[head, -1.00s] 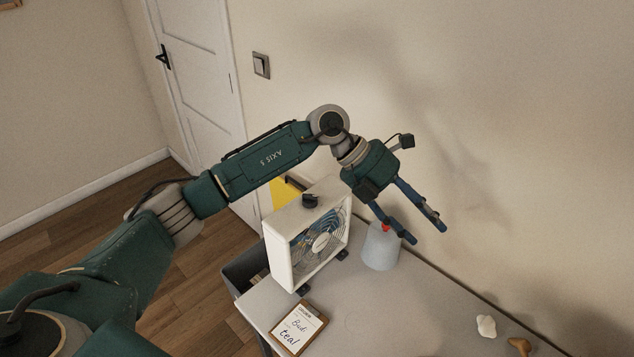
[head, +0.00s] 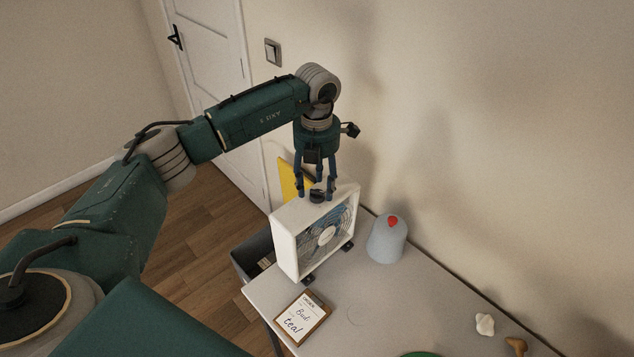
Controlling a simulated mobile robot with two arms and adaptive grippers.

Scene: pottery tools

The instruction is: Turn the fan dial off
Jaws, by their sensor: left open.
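The white box fan (head: 286,243) stands upright at the far left end of the grey table. Its dark dial (head: 317,196) sits on the fan's top face. My left gripper (head: 317,195) points straight down over the fan's top. Its blue fingers are open, one on each side of the dial. I cannot tell whether they touch it. My right gripper is not in view.
A grey-blue bell-shaped object (head: 387,243) with a red top stands right of the fan. A clipboard (head: 302,318) lies in front. A white lump (head: 485,324) and a brown piece (head: 516,346) lie at the right. The table (head: 400,310) between is clear. A wall runs behind.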

